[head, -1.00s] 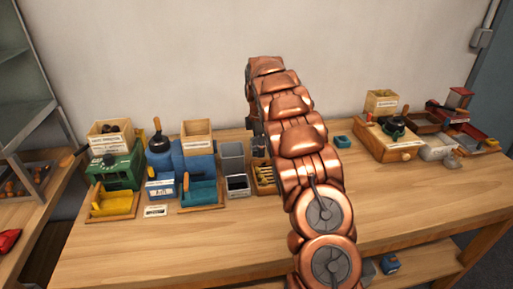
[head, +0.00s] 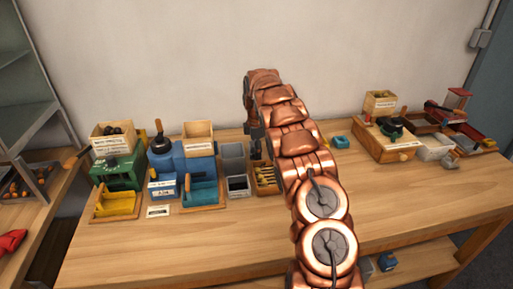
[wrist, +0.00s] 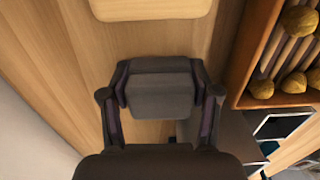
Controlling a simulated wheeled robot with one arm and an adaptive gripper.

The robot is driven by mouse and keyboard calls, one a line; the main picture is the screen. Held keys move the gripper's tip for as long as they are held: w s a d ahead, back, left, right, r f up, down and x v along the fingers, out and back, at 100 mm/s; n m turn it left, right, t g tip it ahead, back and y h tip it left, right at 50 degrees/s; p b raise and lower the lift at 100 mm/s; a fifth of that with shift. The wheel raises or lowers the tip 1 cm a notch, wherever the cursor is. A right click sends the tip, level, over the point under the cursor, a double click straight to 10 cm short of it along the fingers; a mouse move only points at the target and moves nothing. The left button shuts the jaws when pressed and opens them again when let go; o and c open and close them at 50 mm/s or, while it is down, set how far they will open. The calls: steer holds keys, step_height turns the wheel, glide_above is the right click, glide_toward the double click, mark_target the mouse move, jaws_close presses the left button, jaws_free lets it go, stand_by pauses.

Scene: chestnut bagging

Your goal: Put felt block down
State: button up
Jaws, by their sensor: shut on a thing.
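The felt block (wrist: 162,92) is a dark grey block between the two fingers of my gripper (wrist: 160,88) in the wrist view. The gripper is shut on it, one finger on each side. Bare wooden table (wrist: 85,60) shows around it; I cannot tell whether the block touches the table. In the head view my copper arm reaches over the table, and the block cannot be made out there.
A wooden box of round-headed sticks (wrist: 285,70) stands close to the right of the gripper. A pale rounded wooden piece (wrist: 150,8) is at the top of the wrist view. Grey bins (head: 238,185) stand left of the arm. The table front (head: 180,245) is clear.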

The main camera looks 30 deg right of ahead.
steer(key=shift+f, duration=0.15)
steer(key=o, duration=1.6)
step_height(320, 180, up, 9)
steer(key=shift+w+r+b, duration=0.1)
steer(key=shift+b, duration=1.15)
steer(key=shift+r+p, duration=0.65)
steer(key=shift+r, duration=0.85)
